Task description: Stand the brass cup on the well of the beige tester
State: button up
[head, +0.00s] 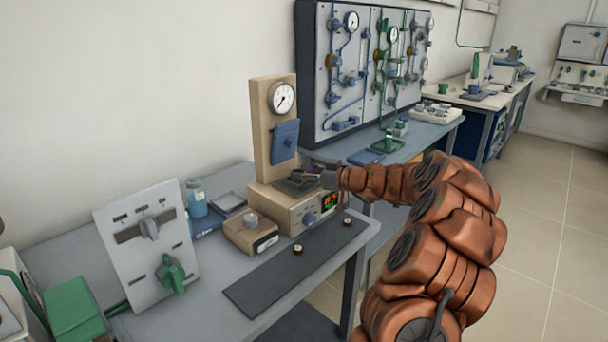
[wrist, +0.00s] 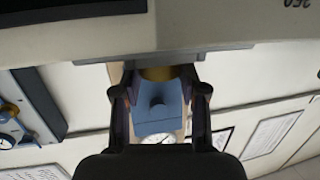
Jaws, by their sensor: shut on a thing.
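The beige tester (head: 283,207) stands on the near bench, with a column bearing a round dial and a blue block (head: 285,141). A dark plate (head: 293,187) lies on its base, under my gripper (head: 315,172). In the wrist view, which is upside down, my gripper (wrist: 159,82) is shut on the brass cup (wrist: 158,73). The cup shows as a yellowish band between the fingertips, close against the grey plate (wrist: 180,52). I cannot tell whether it touches. The blue block also shows beyond it (wrist: 157,118). In the head view the cup is hidden.
A dark mat (head: 270,280) with two small pieces (head: 298,249) lies in front of the tester. A small beige box (head: 251,234) stands beside it at the left. A grey switch panel (head: 147,245) stands further left. A blue bench with a valve panel (head: 345,80) is behind.

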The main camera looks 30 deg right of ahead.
jog(key=o, duration=1.4)
jog(key=shift+c, duration=0.2)
jog(key=shift+s, duration=0.1)
jog(key=v, duration=1.1)
jog(key=shift+s+d, duration=0.2)
jog(key=shift+s, duration=0.2)
